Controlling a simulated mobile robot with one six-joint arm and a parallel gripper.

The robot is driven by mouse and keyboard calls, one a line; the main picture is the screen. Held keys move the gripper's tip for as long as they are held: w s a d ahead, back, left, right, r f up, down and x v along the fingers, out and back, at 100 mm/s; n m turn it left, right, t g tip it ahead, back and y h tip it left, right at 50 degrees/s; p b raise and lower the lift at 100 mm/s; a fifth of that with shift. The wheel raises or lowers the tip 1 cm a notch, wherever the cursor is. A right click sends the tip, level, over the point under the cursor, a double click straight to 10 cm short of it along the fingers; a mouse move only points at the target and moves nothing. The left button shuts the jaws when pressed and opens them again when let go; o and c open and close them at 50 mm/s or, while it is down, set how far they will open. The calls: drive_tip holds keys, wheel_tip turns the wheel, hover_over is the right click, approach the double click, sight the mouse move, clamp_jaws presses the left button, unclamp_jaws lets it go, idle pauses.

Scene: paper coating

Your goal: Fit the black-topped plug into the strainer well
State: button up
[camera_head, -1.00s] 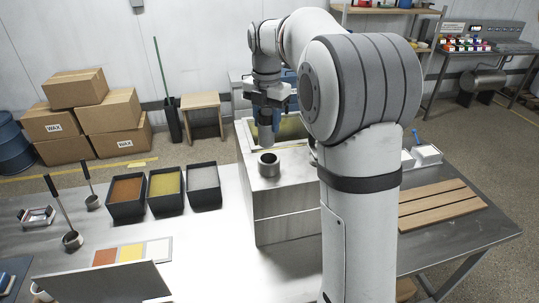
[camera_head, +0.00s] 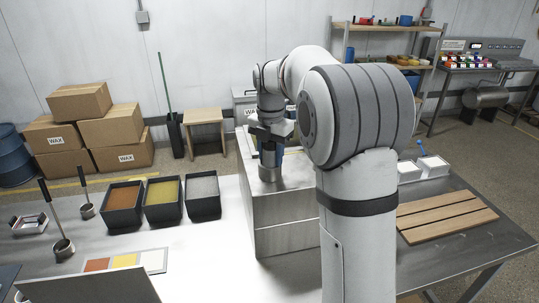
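My gripper (camera_head: 269,148) points straight down over the steel box (camera_head: 285,215) on the table. It appears shut on the dark plug (camera_head: 267,158), of which only a small part shows between the fingers. The strainer well (camera_head: 269,174) is a short grey metal collar on top of the box. The plug is upright and in line with the well, at its mouth. The fingers hide the contact, so I cannot tell how deep the plug sits.
Three bins of coloured material (camera_head: 163,203) stand left of the box. Ladles (camera_head: 62,245) and a colour sample card (camera_head: 125,262) lie further left. A slatted wooden board (camera_head: 447,217) and white trays (camera_head: 432,167) are on the right. My arm hides part of the table.

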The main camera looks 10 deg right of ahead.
drive_tip(key=o, duration=0.4)
drive_tip(key=shift+a, duration=0.15)
drive_tip(key=shift+r, duration=0.1)
drive_tip(key=shift+r, duration=0.1)
wheel_tip(320, 180, up, 12)
drive_tip(key=shift+f+b, duration=0.1)
drive_tip(key=shift+b, duration=0.2)
drive_tip(key=shift+s+m, duration=0.4)
drive_tip(key=s+f+m+t, duration=0.1)
drive_tip(key=s+f+m, duration=0.3)
drive_tip(key=s+m, duration=0.4)
drive_tip(key=s+f+m+t, duration=0.1)
drive_tip(key=s+f+m, duration=0.4)
drive_tip(key=s+m, duration=0.4)
drive_tip(key=s+f+m+t, duration=0.1)
drive_tip(key=s+f+m, duration=0.4)
drive_tip(key=s+m, duration=0.4)
drive_tip(key=shift+s+a+f+t, duration=0.15)
drive_tip(key=shift+s+t, duration=0.15)
drive_tip(key=shift+s, duration=0.9)
